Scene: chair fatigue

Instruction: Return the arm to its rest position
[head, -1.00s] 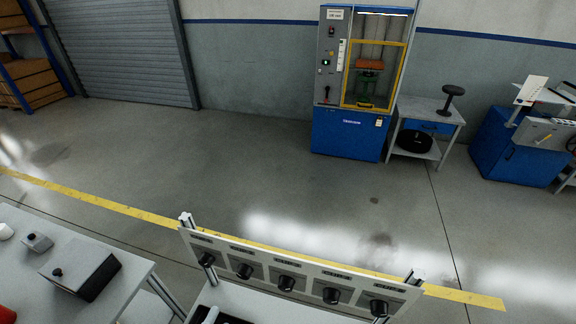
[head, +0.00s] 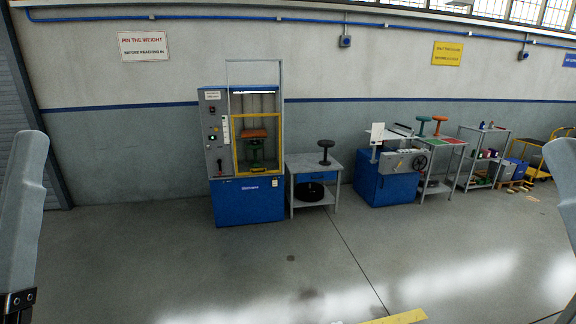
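A grey arm link of mine (head: 22,205) stands upright at the left edge, with a black bracket at its lower end. Another grey link of mine (head: 563,190) shows at the right edge. Neither gripper is in view, so I cannot see fingers or anything held. The blue and grey test machine (head: 249,200) stands against the wall, left of centre.
Right of the machine are a small table (head: 303,160) with a dark stool (head: 325,152), a second blue machine (head: 387,188), a bench (head: 437,181) with stools, and a shelf rack (head: 480,157). Open grey floor (head: 230,265) lies in front, with yellow tape (head: 400,317) at the bottom.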

